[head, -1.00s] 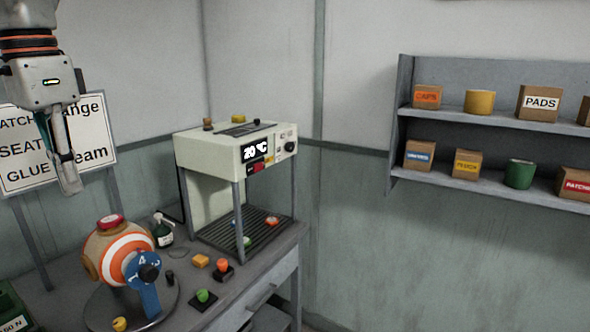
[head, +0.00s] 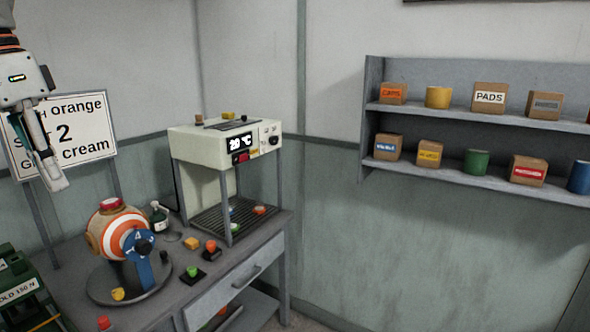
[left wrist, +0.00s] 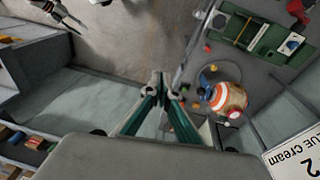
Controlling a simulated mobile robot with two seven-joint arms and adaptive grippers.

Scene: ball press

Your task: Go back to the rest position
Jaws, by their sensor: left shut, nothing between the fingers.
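My left gripper (head: 52,178) hangs at the upper left of the head view, in front of the white sign. It points down, shut and empty, in free air above the bench. In the left wrist view its fingers (left wrist: 160,82) meet at the middle with nothing between them. A white and dark arm part, perhaps my right arm (left wrist: 62,14), shows at the top left of that view; its jaws are too small and cut off to judge. The orange-and-white striped ball (head: 124,236) sits on a round dark stand, well below the left gripper.
The sign (head: 85,126) stands behind the gripper. The white press with a temperature display (head: 222,142) stands on the bench (head: 200,290) beside coloured buttons. A green case (head: 22,283) is at the lower left. The wall shelf (head: 440,119) at right holds boxes and cans.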

